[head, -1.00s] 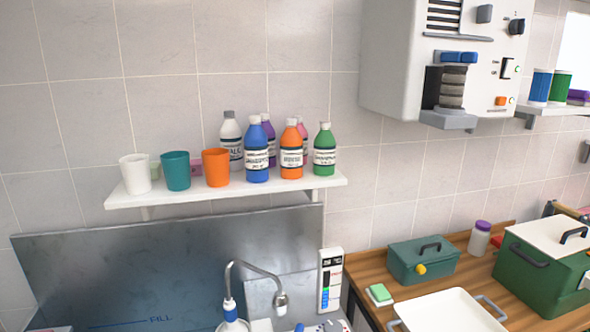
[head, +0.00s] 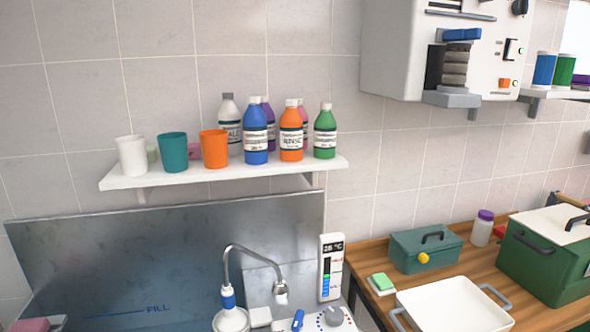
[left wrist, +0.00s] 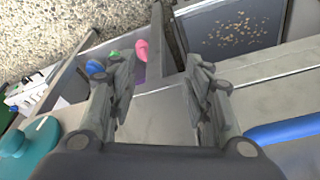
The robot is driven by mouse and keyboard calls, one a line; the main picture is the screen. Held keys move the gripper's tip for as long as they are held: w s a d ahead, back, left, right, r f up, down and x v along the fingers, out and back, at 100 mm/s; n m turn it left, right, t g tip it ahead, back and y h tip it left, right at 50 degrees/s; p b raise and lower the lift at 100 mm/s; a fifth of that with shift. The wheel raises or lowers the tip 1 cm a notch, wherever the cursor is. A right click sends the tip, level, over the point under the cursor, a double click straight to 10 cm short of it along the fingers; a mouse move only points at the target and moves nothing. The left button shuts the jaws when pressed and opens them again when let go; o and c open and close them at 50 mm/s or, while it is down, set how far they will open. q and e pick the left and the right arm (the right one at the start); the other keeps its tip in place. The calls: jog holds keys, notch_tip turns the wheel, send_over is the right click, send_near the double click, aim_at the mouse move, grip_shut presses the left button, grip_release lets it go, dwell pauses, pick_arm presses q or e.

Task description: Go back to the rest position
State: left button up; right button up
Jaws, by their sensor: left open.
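My left gripper (left wrist: 165,85) shows in the left wrist view. Its two fingers are apart and nothing is between them. Below and past the fingers are a pale flat ledge (left wrist: 160,112) and a grey bin or trough with pink, green and blue things in it. Neither gripper shows in the head view, which looks at the wall, a shelf and a steel basin. My right gripper is in neither view.
A white shelf (head: 230,175) holds cups and several bottles. Below are a steel splashback (head: 100,262) and a tap (head: 250,258). A white tray (head: 455,312) and green boxes stand on the wooden counter (head: 375,262). A blue bar (left wrist: 285,131) lies right of the left gripper.

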pick_arm(q)
jog(key=s+f+g+b, duration=0.1)
jog(key=s+f+b, duration=0.2)
jog(key=f, duration=0.9)
jog(key=s+f+b, duration=0.3)
jog(key=f, duration=1)
jog(key=s+a+f+g+b, duration=0.1)
jog(key=s+a+f+b, duration=0.2)
jog(key=s+f+b, duration=0.4)
jog(key=s+f, duration=0.7)
jog(key=f, duration=0.4)
jog(key=shift+a, duration=0.2)
